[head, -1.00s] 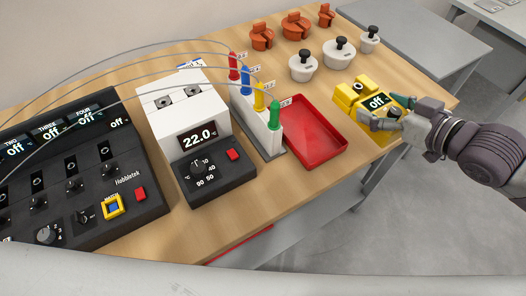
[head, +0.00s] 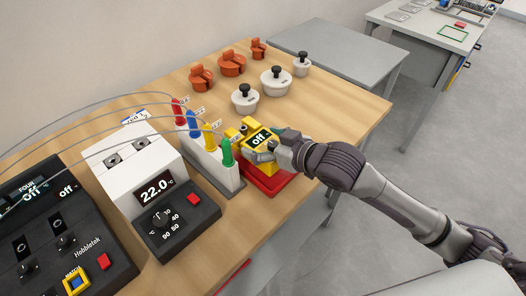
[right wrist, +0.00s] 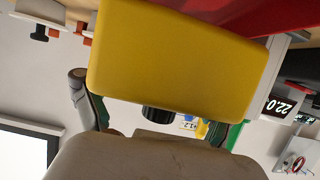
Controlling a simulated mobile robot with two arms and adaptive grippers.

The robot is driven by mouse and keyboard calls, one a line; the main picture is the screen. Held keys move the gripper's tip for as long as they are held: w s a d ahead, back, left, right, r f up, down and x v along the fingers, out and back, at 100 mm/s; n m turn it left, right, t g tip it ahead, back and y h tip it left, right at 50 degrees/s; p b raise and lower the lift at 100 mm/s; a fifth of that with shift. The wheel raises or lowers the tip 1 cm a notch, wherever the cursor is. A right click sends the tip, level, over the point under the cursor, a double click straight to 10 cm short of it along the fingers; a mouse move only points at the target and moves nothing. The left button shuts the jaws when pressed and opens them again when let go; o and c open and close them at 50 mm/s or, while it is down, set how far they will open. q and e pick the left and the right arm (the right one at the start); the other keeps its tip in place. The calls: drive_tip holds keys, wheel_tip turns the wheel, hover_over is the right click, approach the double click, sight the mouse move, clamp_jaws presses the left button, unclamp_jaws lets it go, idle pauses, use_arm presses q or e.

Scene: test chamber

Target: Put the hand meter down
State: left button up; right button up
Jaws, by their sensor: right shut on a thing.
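The yellow hand meter (head: 246,129), its dark display reading "Off", is held by my right gripper (head: 268,146) over the red tray (head: 272,187) in the head view. The meter covers much of the tray, and I cannot tell whether it touches it. In the right wrist view the meter (right wrist: 175,62) fills the upper middle, with the fingers of my right gripper (right wrist: 150,118) at its lower edge. Red tray surface (right wrist: 235,14) shows just beyond it. My left gripper is not in view.
A probe rack (head: 226,177) with coloured handles stands just left of the tray. Thin cables arch from it over the white heater block (head: 137,160). White weights (head: 276,82) and orange clamps (head: 232,64) stand behind. Bare wood (head: 345,108) lies to the right.

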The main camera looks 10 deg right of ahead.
wheel_tip(320, 180, down, 4)
drive_tip(key=shift+r, duration=0.1)
drive_tip(key=shift+f, duration=0.2)
drive_tip(key=o, duration=1.2)
drive_tip(key=shift+s+r, duration=0.1)
drive_tip(key=shift+r, duration=0.05)
drive_tip(key=b+v, duration=0.1)
drive_tip(key=v, duration=0.9)
drive_tip(key=shift+s+d, duration=0.2)
drive_tip(key=shift+s, duration=0.05)
drive_tip(key=shift+s+d+r, duration=0.3)
drive_tip(key=shift+s+r, duration=0.05)
drive_tip(key=shift+s, duration=0.15)
